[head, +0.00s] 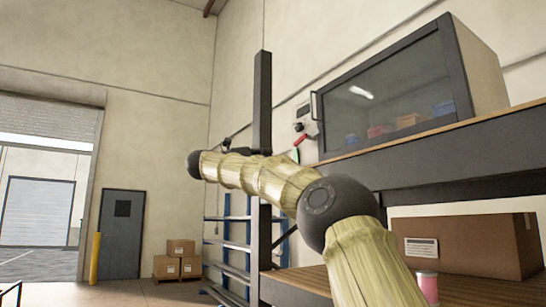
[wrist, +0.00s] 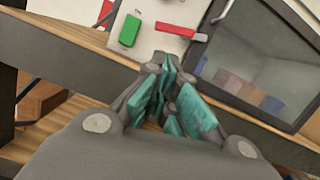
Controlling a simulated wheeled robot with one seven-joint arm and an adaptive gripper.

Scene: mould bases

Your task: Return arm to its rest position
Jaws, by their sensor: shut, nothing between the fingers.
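My arm (head: 270,183) rises from the lower right of the head view, bends at a dark joint and reaches left to a dark rounded end. My gripper (wrist: 170,92) shows in the wrist view with teal finger pads close together. It is shut and holds nothing. In the head view the gripper is mostly hidden behind my arm, so its fingers cannot be made out there.
A glass-fronted cabinet (head: 392,95) with coloured items inside stands on a wooden-topped shelf (head: 450,133) at right. A large cardboard box (head: 475,247) sits below. A dark post (head: 262,105) stands behind my arm. Small boxes (head: 178,262) and a grey door (head: 121,235) are at left.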

